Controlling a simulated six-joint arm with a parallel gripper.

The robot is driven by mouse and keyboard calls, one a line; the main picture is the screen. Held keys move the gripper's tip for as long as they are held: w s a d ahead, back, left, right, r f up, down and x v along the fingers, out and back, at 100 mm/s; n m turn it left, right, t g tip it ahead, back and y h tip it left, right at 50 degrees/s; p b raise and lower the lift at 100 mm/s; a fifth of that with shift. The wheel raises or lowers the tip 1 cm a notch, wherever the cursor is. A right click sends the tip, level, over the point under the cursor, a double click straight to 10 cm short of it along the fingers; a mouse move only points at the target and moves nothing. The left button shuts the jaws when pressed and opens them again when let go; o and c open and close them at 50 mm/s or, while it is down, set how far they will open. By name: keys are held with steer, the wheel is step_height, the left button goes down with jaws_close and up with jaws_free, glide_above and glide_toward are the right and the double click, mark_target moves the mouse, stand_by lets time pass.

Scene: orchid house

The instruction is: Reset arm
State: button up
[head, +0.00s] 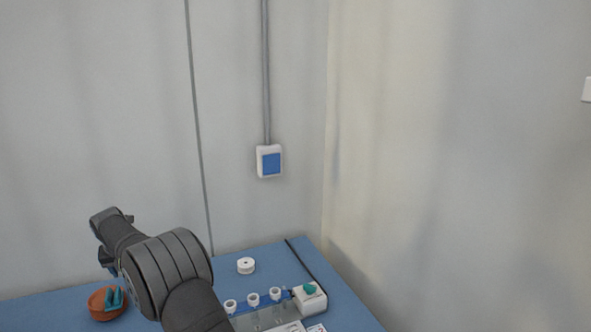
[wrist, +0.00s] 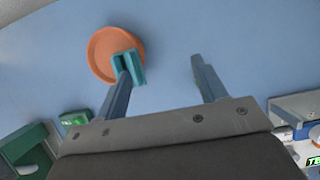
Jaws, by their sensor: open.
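A round terracotta dish (wrist: 103,50) lies beyond the left finger. A teal clip-like piece (wrist: 138,67) shows at the dish's right edge, partly overlapped by the left fingertip; I cannot tell whether they touch. In the head view the dish (head: 98,312) stands at the lower left with the teal piece (head: 115,299) in it. My arm rises beside it, and the fingers cannot be made out there.
The blue bench (head: 345,298) runs along the wall. A white spool (head: 246,265), a rack with several white cups (head: 254,299) and a white box (head: 309,301) with a teal top stand right of my arm. A green object (wrist: 25,143) is at the wrist view's lower left.

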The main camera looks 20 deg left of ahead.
steer(key=w+d+f+m+h, duration=0.2)
steer(key=w+d+m+h, duration=0.1)
steer(key=w+d+m, duration=0.65)
steer(key=w+d+f+m+h, duration=0.1)
steer(key=w+d+m+h, duration=0.35)
steer(key=d, duration=0.85)
steer(key=shift+m+t+y, duration=0.3)
steer(key=shift+m+y, duration=0.55)
steer(key=shift+m, duration=0.05)
steer(key=shift+w+d+f, duration=0.1)
steer(key=shift+d+f, duration=0.05)
steer(key=shift+f, duration=2.6)
